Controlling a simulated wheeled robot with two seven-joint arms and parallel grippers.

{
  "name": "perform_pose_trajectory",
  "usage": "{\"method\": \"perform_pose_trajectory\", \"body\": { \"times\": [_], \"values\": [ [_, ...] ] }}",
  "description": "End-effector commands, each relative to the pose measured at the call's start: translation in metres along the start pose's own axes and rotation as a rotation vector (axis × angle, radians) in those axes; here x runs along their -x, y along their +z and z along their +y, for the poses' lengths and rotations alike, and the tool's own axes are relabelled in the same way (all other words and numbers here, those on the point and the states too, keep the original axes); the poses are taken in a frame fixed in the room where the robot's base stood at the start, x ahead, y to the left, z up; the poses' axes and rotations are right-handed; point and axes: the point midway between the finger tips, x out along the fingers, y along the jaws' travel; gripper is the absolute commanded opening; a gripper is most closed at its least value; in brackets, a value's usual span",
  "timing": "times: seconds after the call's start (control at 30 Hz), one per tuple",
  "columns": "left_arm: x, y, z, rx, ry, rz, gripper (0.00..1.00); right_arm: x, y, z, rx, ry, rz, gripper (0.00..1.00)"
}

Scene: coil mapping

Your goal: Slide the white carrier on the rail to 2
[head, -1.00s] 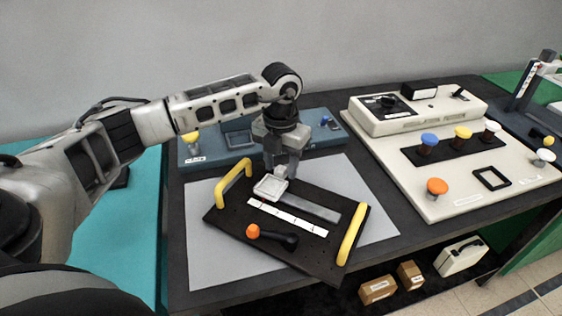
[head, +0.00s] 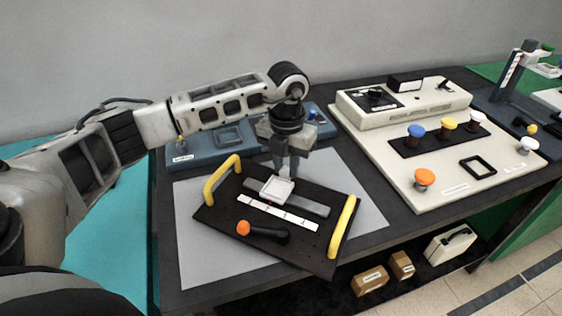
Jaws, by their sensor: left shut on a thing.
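The white carrier (head: 277,189) is a square, shallow-rimmed piece on the grey rail (head: 312,207). The rail lies on a black board with yellow handles. My left gripper (head: 284,170) comes down from above and is shut on the carrier at its far side; its fingertips are partly hidden. The carrier sits left of the rail's middle, with a short piece of rail showing to its left. A white scale strip (head: 290,217) with tick marks runs along the near side of the rail; its numbers are too small to read. My right gripper is not in view.
The board's yellow handles (head: 222,179) (head: 342,227) stand up at its left and right ends. An orange-tipped black lever (head: 262,231) lies in front of the scale. A blue-grey box (head: 190,154) stands behind, and a cream panel with knobs (head: 445,190) stands at the right.

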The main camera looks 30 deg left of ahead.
Motion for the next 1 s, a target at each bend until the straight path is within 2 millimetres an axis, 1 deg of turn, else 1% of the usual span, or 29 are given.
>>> {"method": "perform_pose_trajectory", "body": {
  "times": [0.03,0.07,0.1,0.4,0.53,0.67,1.0],
  "values": [
    [0.002,0.001,0.0,0.002,-0.001,-0.004,0.24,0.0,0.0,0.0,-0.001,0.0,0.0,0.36],
    [0.002,0.001,0.001,0.002,-0.001,-0.004,0.32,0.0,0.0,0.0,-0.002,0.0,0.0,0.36],
    [0.002,0.001,0.001,0.002,-0.001,-0.004,0.44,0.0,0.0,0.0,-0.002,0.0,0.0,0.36],
    [0.002,0.001,0.001,0.001,0.0,-0.002,0.44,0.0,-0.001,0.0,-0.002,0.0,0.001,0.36],
    [0.012,0.001,0.001,0.001,-0.001,-0.004,0.44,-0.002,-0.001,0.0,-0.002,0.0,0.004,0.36],
    [0.035,0.002,0.001,0.001,-0.001,-0.008,0.44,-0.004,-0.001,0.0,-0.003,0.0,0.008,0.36],
    [0.117,0.001,0.0,0.001,-0.002,-0.009,0.44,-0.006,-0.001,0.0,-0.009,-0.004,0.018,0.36]
  ]
}}
